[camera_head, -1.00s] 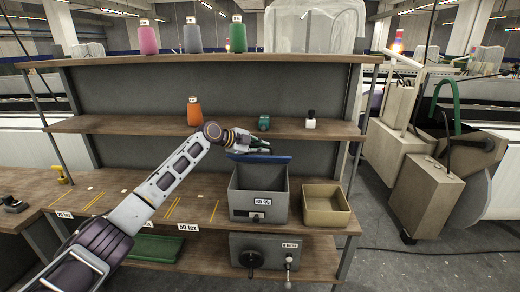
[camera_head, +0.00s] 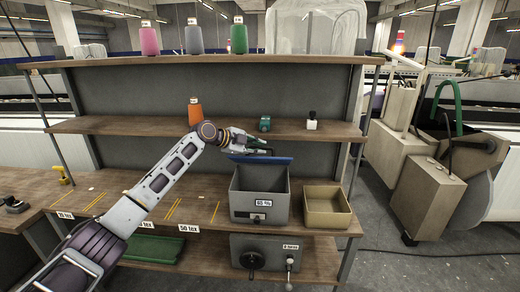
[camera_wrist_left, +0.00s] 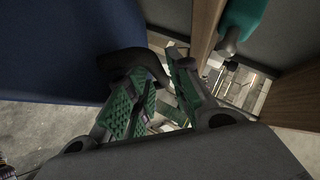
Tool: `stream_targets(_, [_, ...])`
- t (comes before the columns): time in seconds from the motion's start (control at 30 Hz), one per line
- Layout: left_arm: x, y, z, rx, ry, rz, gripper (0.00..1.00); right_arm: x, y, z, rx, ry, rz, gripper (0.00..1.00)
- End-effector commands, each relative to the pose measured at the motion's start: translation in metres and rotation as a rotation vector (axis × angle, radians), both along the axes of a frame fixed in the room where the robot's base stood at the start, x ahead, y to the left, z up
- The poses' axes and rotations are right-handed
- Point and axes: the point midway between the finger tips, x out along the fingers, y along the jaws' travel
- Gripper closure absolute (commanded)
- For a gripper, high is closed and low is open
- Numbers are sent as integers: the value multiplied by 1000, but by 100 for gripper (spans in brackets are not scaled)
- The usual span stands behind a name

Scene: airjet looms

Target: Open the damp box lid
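The damp box (camera_head: 247,206) is a grey open-topped box with a "65 %" label, standing on the workbench. Its blue lid (camera_head: 275,160) is raised along the back rim, and the dark inside of the box shows. My left gripper (camera_head: 262,148) is just above and behind the lid. In the left wrist view the blue lid (camera_wrist_left: 60,50) fills the upper left, and a dark curved handle (camera_wrist_left: 133,62) reaches from it to the tips of my left gripper (camera_wrist_left: 163,72). The green-padded fingers lean together there; whether they clamp the handle is unclear. My right gripper is out of view.
A tan open bin (camera_head: 326,205) stands right of the box. The middle shelf (camera_head: 110,124) above holds an orange cone (camera_head: 195,111), a green item (camera_head: 265,123) and a small white bottle (camera_head: 312,121). A grey unit with a knob (camera_head: 251,260) sits below.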

Motion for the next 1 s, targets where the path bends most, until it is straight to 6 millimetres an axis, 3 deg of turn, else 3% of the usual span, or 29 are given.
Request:
stream_targets(0.6, [-42,57,35,0,0,2,79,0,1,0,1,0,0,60])
stream_targets(1.0, [-53,70,44,1,0,1,79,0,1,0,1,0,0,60])
